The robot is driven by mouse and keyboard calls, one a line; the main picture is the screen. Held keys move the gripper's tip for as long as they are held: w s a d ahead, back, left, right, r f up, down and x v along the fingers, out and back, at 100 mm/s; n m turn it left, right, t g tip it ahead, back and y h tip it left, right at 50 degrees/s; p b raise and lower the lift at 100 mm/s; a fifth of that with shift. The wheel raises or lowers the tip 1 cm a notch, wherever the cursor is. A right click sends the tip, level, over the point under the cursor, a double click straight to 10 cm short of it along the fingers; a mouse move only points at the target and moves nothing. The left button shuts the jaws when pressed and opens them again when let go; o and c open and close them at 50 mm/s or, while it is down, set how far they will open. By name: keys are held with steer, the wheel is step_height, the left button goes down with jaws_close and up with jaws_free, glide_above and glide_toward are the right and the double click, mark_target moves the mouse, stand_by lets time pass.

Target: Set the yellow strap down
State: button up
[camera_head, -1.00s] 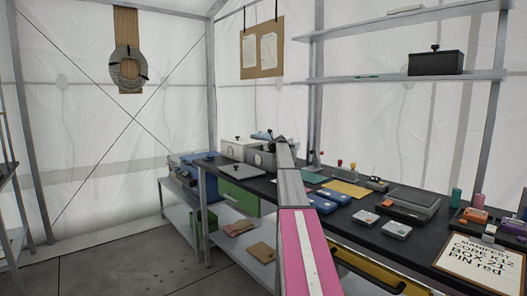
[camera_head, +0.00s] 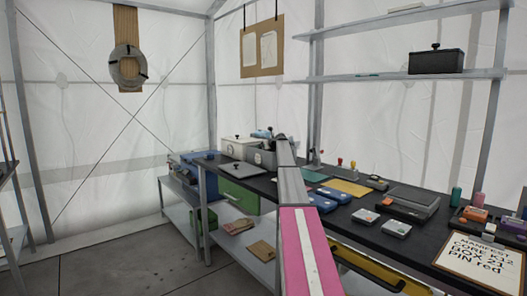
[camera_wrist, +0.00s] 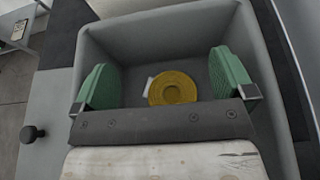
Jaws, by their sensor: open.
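The yellow strap (camera_wrist: 174,88) is a flat coil lying inside a grey open box (camera_wrist: 270,100) in the wrist view. A small white piece shows beside its left edge. My gripper (camera_wrist: 165,80) is open, with one green pad on each side of the coil and gaps between the pads and the strap. The pads are within the outline of the box opening. In the head view the grey box (camera_head: 262,160) stands on the dark bench, partly behind my arm, and the strap inside it is hidden.
Coloured devices, a yellow mat (camera_head: 346,188) and a manifest board (camera_head: 482,262) occupy the bench to the right.

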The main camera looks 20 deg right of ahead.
steer(key=v, duration=1.1)
steer(key=shift+s, duration=0.25)
steer(key=shift+d+r, duration=0.1)
steer(key=shift+r, duration=0.05)
